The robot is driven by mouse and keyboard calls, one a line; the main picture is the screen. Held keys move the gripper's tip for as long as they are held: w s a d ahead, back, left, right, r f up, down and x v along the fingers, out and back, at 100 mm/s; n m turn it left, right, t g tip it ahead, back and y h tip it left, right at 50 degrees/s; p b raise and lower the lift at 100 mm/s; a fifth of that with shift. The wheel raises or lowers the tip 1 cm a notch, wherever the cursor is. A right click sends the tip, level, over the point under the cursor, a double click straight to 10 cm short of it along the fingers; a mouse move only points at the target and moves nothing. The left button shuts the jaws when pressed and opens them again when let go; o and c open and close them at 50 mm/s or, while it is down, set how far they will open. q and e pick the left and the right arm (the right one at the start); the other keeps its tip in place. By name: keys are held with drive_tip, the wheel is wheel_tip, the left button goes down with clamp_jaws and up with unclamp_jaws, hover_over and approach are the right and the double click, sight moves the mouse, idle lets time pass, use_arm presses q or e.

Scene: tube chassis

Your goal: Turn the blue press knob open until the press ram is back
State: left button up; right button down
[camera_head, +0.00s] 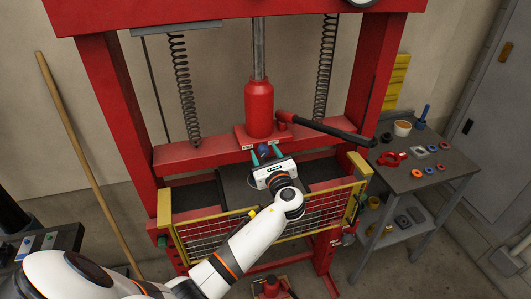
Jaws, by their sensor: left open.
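The blue press knob (264,151) sits low at the front of the red jack cylinder (259,108), on its red base block. My left gripper (265,153) is open, its two teal fingertips on either side of the knob. I cannot tell whether they touch it. The gripper's white body hides the space just below the knob. The grey press ram (259,48) stands upright out of the top of the cylinder and runs up to the top of the red frame. My right gripper is not in view.
A black pump handle (337,132) sticks out to the right of the cylinder. Coil springs (184,90) hang on both sides. A yellow-edged mesh guard (325,207) stands in front, below my arm. A side table (425,165) with small parts stands at right.

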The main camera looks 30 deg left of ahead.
use_arm(q)
drive_tip(key=c, duration=1)
drive_tip(key=shift+o, duration=0.2)
